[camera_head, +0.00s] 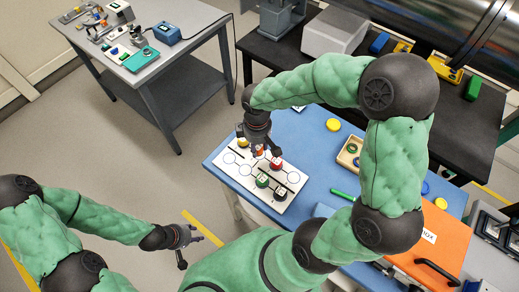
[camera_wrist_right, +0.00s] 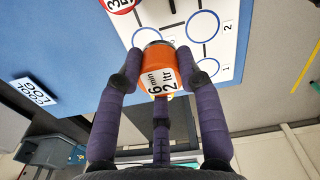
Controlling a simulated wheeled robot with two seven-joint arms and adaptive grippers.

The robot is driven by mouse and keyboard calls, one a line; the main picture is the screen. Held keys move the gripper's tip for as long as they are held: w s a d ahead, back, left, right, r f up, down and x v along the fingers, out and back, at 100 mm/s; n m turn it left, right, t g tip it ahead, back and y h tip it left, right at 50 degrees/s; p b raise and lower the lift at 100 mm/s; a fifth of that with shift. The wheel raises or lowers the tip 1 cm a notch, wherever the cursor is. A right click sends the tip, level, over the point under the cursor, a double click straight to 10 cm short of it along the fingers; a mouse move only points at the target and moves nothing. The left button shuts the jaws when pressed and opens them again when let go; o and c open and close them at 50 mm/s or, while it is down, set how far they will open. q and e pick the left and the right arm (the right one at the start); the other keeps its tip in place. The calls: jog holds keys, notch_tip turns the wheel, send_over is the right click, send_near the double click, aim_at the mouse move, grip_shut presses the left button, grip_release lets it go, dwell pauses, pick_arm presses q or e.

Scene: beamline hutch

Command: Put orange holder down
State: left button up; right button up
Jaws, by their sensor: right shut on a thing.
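The orange holder (camera_wrist_right: 158,72), labelled "6 mm 2 ltr", is between the fingers of my right gripper (camera_wrist_right: 165,76) in the right wrist view. The gripper is shut on it. In the head view my right gripper (camera_head: 260,146) is over the white board (camera_head: 233,165) with printed circles, and only a little of the orange holder (camera_head: 258,151) shows. I cannot tell whether the holder touches the board. My left gripper (camera_head: 184,246) is open and empty, over the floor left of the blue table (camera_head: 310,150).
A red holder (camera_head: 277,164) stands close to the right gripper. A wooden tray (camera_head: 349,155) and an orange box (camera_head: 440,245) are to the right.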

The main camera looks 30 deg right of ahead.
aim_at(259, 148)
jog(key=shift+w+d+f, duration=0.35)
jog(key=shift+f, duration=0.25)
jog(key=shift+w+d+f, duration=0.3)
jog(key=shift+w+f, duration=0.05)
jog(key=shift+f, duration=0.2)
jog(key=shift+w+d+f+b, duration=0.1)
jog(key=shift+f+b, duration=0.25)
jog(key=shift+f, duration=0.55)
jog(key=shift+w+d+f+b, duration=0.1)
jog(key=shift+f+b, duration=0.25)
jog(key=shift+f, duration=0.55)
jog(key=shift+f, duration=0.15)
jog(key=o, duration=1.2)
jog(key=shift+r, duration=0.4)
notch_tip(259, 148, up, 12)
jog(key=p, duration=0.3)
jog(key=shift+f, duration=0.2)
